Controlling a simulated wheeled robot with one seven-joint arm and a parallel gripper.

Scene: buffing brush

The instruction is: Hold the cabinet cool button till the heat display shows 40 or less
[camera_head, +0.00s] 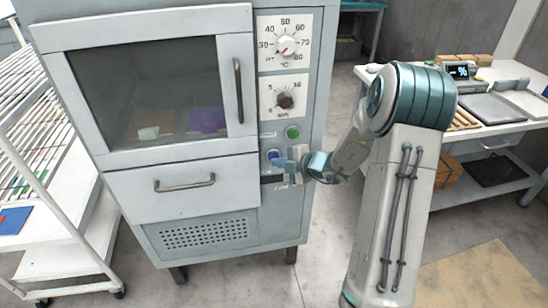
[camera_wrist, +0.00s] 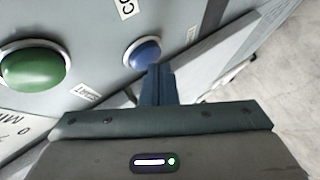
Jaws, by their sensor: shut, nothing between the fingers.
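The cabinet (camera_head: 180,180) is a pale grey metal unit with a window door and a control column on its right. A blue button (camera_head: 273,154) sits low on that column; it also shows in the wrist view (camera_wrist: 142,53), beside a label starting "CO". My gripper (camera_head: 279,163) is shut and empty, its blue fingertips at the blue button. In the wrist view the fingertips (camera_wrist: 156,72) overlap the button's lower right edge; I cannot tell whether they press it.
A green button (camera_head: 292,132) sits just above the blue one; two dials (camera_head: 286,46) are higher up. A white rack (camera_head: 60,190) stands at the left. A bench (camera_head: 500,125) at the right holds trays and a small lit display (camera_head: 461,71).

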